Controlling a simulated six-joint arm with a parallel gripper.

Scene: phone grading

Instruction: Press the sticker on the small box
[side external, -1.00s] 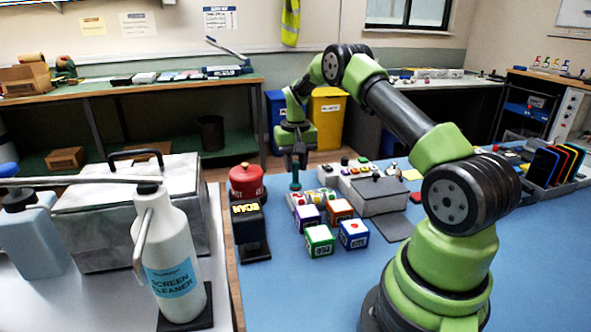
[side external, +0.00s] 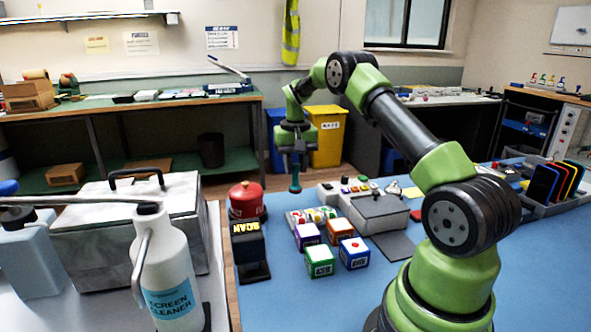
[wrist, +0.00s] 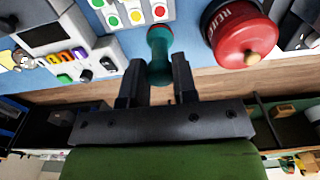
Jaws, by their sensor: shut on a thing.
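My gripper (side external: 296,166) is shut on a teal tool with a rounded end (side external: 295,185), held upright above the far edge of the blue table. The tool also shows between the fingers in the wrist view (wrist: 159,50). Several small boxes stand on the table in the side view, nearer the camera than my gripper: a purple one (side external: 306,238), an orange one (side external: 340,230), a green one (side external: 319,263) and a blue one (side external: 354,254). They carry white labels and coloured marks. I cannot tell which bears the sticker. My gripper touches none of them.
A red pot marked REJECT (wrist: 238,40) stands close to the tool. A tray of coloured round stickers or buttons (wrist: 122,20) lies by it. A black SCAN stand (side external: 248,247) and a grey box (side external: 378,207) flank the small boxes. The blue tabletop (side external: 310,308) is clear in front.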

